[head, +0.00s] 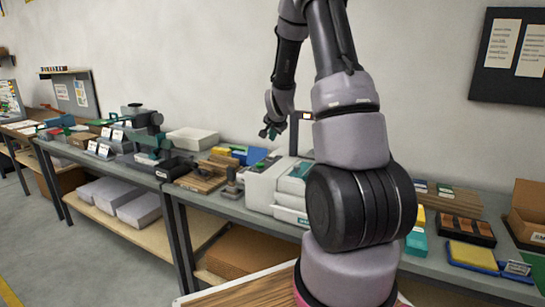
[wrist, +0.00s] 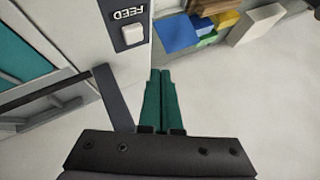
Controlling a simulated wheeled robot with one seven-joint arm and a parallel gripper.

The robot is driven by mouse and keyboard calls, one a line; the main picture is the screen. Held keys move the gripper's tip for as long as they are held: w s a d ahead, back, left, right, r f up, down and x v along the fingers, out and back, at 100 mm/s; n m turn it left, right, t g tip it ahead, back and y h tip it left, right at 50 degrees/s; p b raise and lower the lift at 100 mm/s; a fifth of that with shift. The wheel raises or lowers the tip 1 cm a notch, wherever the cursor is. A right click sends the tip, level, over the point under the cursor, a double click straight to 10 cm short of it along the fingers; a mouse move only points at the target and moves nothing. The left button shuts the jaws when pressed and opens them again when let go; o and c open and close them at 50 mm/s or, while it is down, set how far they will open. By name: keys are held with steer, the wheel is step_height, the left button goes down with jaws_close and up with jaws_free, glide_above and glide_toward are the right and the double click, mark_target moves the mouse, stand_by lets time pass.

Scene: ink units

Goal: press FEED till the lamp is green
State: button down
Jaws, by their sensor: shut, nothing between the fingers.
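The white machine (head: 265,187) stands on the long bench, left of my arm in the head view. In the wrist view, the white square FEED button (wrist: 132,35) sits on a dark plate at the upper left, its label upside down. My gripper (wrist: 159,72) shows as two green fingers, shut together and empty, right of and below the button in the picture. A gap shows between fingertips and button. In the head view my gripper (head: 268,133) hangs above the machine. I cannot make out a lamp or its colour for certain.
A dark post (wrist: 115,98) rises close left of my fingers in the wrist view. Blue and yellow boxes (head: 240,153) stand behind the machine. A black tray (head: 465,230) is at the right.

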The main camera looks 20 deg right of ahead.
mark_target(272, 156)
steer(key=shift+f, duration=2.15)
stand_by(0.4)
steer(key=shift+f, duration=0.4)
steer(key=shift+f, duration=0.5)
stand_by(0.6)
steer(key=shift+r, duration=0.95)
steer(key=shift+r, duration=2.5)
